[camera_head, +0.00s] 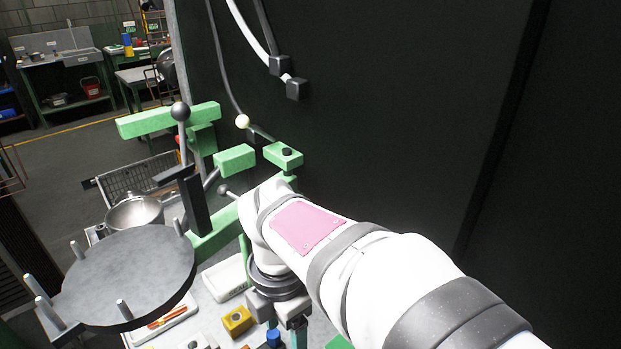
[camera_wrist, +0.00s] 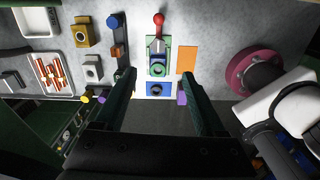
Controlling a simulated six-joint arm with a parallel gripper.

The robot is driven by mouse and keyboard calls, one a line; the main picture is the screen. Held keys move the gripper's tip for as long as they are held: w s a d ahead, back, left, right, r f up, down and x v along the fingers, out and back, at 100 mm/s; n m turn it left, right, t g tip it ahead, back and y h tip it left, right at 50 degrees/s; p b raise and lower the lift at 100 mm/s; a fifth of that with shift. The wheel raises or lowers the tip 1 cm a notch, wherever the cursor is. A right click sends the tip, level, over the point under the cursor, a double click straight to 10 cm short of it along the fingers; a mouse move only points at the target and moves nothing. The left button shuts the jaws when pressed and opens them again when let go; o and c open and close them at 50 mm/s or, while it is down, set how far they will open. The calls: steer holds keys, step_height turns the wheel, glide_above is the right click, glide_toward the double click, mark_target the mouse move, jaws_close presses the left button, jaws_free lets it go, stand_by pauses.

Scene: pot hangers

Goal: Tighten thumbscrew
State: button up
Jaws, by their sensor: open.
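My gripper (camera_head: 280,315) points down over the grey bench, and its two dark green fingers are spread in the wrist view (camera_wrist: 157,77), with nothing held between them. Ahead of the gap stands a green clamp fixture (camera_wrist: 158,66) with a red ball-ended lever (camera_wrist: 158,20). A blue block (camera_wrist: 159,90) with a dark round centre lies at the near bench edge, between the fingers in the picture. A yellow block (camera_wrist: 83,32) and a grey block (camera_wrist: 92,68) with round knobs sit to the left. I cannot tell which part is the thumbscrew.
A blue-topped brown piece (camera_wrist: 114,30) stands left of the fixture; an orange pad (camera_wrist: 187,58) lies right. A tray (camera_wrist: 38,91) holds orange-handled items. A pink ring (camera_wrist: 238,72) is farther right. A large grey disc with pegs (camera_head: 125,275) and green frame (camera_head: 158,120) stand left of my arm.

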steer(key=shift+n, duration=0.4)
steer(key=f, duration=1.6)
steer(key=shift+w+a, duration=0.1)
steer(key=shift+a, duration=0.1)
steer(key=shift+r, duration=0.1)
steer(key=shift+c, duration=0.3)
jaws_close()
